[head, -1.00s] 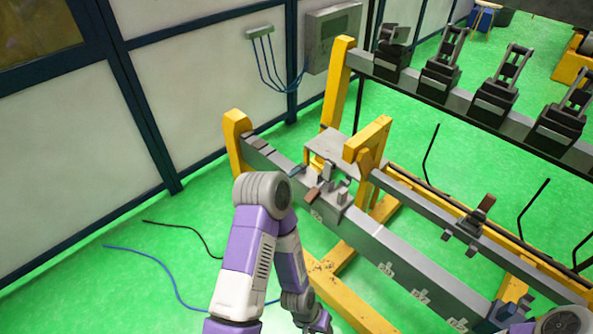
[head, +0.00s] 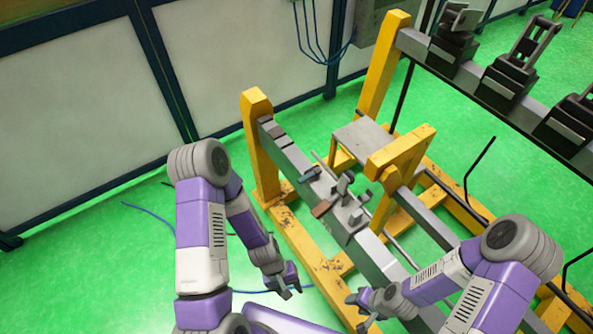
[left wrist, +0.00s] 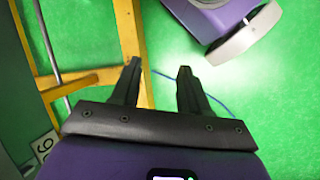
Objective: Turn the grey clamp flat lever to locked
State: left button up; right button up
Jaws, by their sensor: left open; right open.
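The grey clamp (head: 344,214) sits on the grey rail in the middle of the head view. It has upright grey pieces and a small brown block (head: 321,208) beside them. I cannot tell for sure which piece is the flat lever or how it is turned. My left gripper (head: 289,287) is open and empty, low and in front of the rail, apart from the clamp. In the left wrist view its two black fingers (left wrist: 158,85) stand apart over green floor. My right gripper (head: 361,310) is open and empty, below and in front of the clamp.
The yellow frame (head: 258,150) carries the grey rail (head: 290,157). A grey plate (head: 364,142) lies behind the clamp. Several black toggle clamps (head: 506,82) stand on the upper rail. Cables lie on the green floor (head: 90,280), which is clear at left.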

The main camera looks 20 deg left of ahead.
aim_at(298, 181)
pick_arm(q)
jog(key=w+d+r+n+t+h+b, duration=0.25)
jog(key=w+r+n+h, duration=0.4)
jog(key=n, duration=0.45)
jog(key=w+a+r+n+t, duration=0.3)
jog(key=w+a+t, duration=0.1)
jog(key=w, duration=0.1)
jog(key=w+a+r+n+t, duration=0.3)
jog(key=w+r+n+t, duration=0.1)
jog(key=w, duration=0.1)
jog(key=w+a+r+n+t, duration=0.3)
jog(key=w+a+t, duration=0.1)
jog(key=w+t, duration=0.1)
jog(key=shift+w+a+r+n+b, duration=0.3)
jog(key=shift+w+n+b, duration=0.1)
jog(key=shift+w, duration=0.15)
jog(key=shift+w+r+t, duration=0.15)
jog(key=shift+w+t, duration=0.1)
jog(key=shift+w, duration=0.05)
jog(key=x, duration=0.7)
jog(key=shift+s+b, duration=0.1)
jog(key=shift+b, duration=0.25)
pick_arm(e)
jog(key=f, duration=0.2)
jog(key=s+f, duration=0.1)
jog(key=f, duration=0.1)
jog(key=shift+s+f, duration=0.1)
jog(key=shift+s, duration=0.1)
pick_arm(q)
jog(key=shift+c, duration=0.3)
